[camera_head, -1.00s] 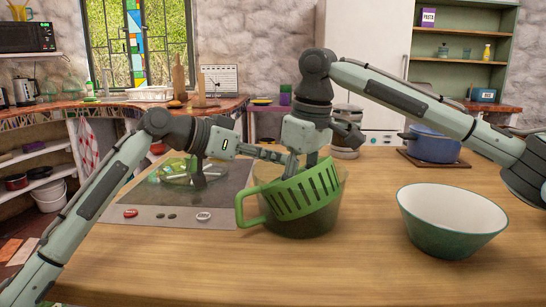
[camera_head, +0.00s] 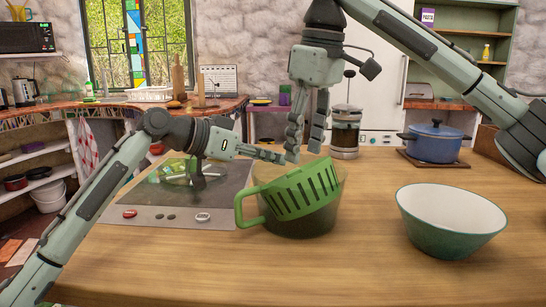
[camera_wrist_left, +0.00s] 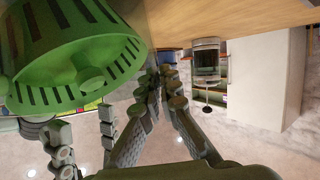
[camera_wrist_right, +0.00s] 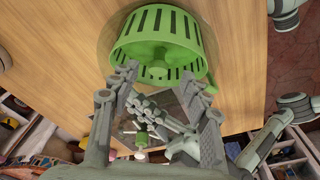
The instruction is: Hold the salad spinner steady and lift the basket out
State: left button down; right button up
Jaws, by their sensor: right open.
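The salad spinner's clear bowl (camera_head: 300,225) stands on the wooden counter, with a green handle (camera_head: 245,210) on its left. The green slotted basket (camera_head: 303,192) sits tilted in the bowl, its right side higher. It also shows in the right wrist view (camera_wrist_right: 160,35) and the left wrist view (camera_wrist_left: 70,60). My right gripper (camera_head: 307,138) is open and empty above the basket, fingers pointing down. My left gripper (camera_head: 280,156) is beside the bowl's far left rim, its fingertips close together. Nothing shows between them; whether they touch is unclear.
A green-and-white bowl (camera_head: 450,245) stands at the right. A blue pot (camera_head: 435,145) and a French press (camera_head: 345,130) stand behind. A dark cooktop panel (camera_head: 165,210) with a clear, green-tinted lid-like item (camera_head: 175,172) is at the left. The front counter is clear.

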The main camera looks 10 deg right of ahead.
pick_arm(q)
jog(key=shift+f, duration=0.35)
jog(key=c, duration=1.6)
grip_release()
jog(key=shift+c, duration=0.2)
jog(key=shift+a, duration=0.1)
